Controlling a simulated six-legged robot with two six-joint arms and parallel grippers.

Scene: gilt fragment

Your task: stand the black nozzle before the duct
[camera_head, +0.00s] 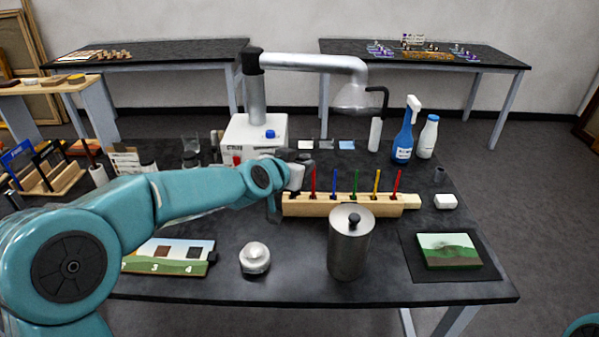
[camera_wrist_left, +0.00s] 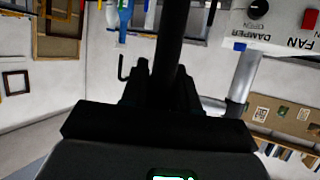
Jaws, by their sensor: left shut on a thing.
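My left gripper (camera_head: 298,170) is over the table, in front of the white fan box and left of the paint-stick rack. In the left wrist view, the gripper (camera_wrist_left: 165,90) is shut on a long black tube, the black nozzle (camera_wrist_left: 170,45). The nozzle points away from the wrist. In the head view the nozzle is mostly hidden by my arm, and I cannot make out its ends. The silver duct (camera_head: 310,63) rises from the white box (camera_head: 245,135) and bends right to a clear hood (camera_head: 355,98). My right gripper is out of view.
A wooden rack (camera_head: 330,207) with coloured sticks stands right of my gripper. A metal canister (camera_head: 348,250) and a round silver-lidded jar (camera_head: 254,258) stand in front. A blue spray bottle (camera_head: 404,140) and a white bottle (camera_head: 428,137) stand at the back right.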

